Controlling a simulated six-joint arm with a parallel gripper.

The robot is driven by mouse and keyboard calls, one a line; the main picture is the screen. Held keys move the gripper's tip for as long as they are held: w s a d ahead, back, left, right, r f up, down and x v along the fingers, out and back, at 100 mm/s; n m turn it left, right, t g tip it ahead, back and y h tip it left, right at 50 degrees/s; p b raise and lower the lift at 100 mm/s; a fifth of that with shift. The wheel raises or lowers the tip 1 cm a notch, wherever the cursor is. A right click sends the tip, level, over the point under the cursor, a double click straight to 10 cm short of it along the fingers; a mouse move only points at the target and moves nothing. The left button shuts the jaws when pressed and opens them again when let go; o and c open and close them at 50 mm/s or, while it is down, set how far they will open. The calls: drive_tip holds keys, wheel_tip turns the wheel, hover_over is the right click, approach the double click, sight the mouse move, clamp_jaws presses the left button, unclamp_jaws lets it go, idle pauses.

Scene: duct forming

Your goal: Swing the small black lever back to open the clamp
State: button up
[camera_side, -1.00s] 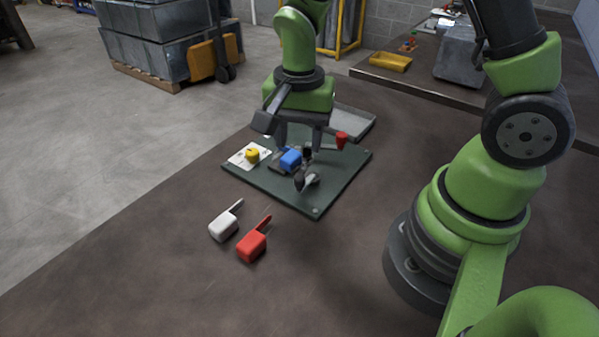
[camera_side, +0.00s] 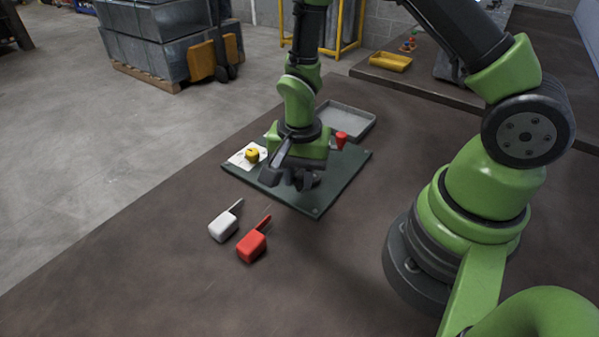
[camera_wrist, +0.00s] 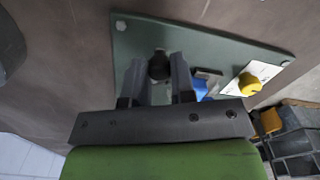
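My gripper (camera_wrist: 160,68) is low over the dark green base plate (camera_wrist: 225,48). Its two grey fingers stand apart, with a black rounded part (camera_wrist: 158,66), likely the lever's end, between their tips. I cannot tell whether either finger touches it. A blue block (camera_wrist: 200,88), apparently part of the clamp, shows just right of the fingers in the wrist view, partly hidden. In the side view my gripper (camera_side: 297,184) hides the blue block and most of the clamp on the plate (camera_side: 340,180).
A yellow knob (camera_side: 252,155) sits on a white card on the plate. A red piece (camera_side: 341,139) stands at the plate's back edge near a grey tray (camera_side: 346,120). White (camera_side: 223,226) and red (camera_side: 252,245) handled blocks lie in front. The front tabletop is otherwise clear.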

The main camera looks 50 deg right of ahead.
clamp_jaws()
drive_tip(key=n, duration=0.2)
drive_tip(key=s+n, duration=0.2)
drive_tip(key=n, duration=0.1)
drive_tip(key=shift+s+d+n, duration=0.15)
drive_tip(key=shift+d+n, duration=0.15)
drive_tip(key=n, duration=0.1)
drive_tip(key=s+d+n, duration=0.1)
drive_tip(key=n, duration=0.3)
drive_tip(key=shift+s+d, duration=0.3)
drive_tip(key=shift+s, duration=0.1)
drive_tip(key=n, duration=0.2)
drive_tip(key=d+n, duration=0.1)
drive_tip(key=shift+s+d+n, duration=0.2)
drive_tip(key=shift+s+n, duration=0.1)
drive_tip(key=shift+n, duration=0.1)
drive_tip(key=shift+d+n, duration=0.35)
drive_tip(key=shift+n, duration=0.5)
drive_tip(key=shift+d+n, duration=0.35)
drive_tip(key=shift+n, duration=0.5)
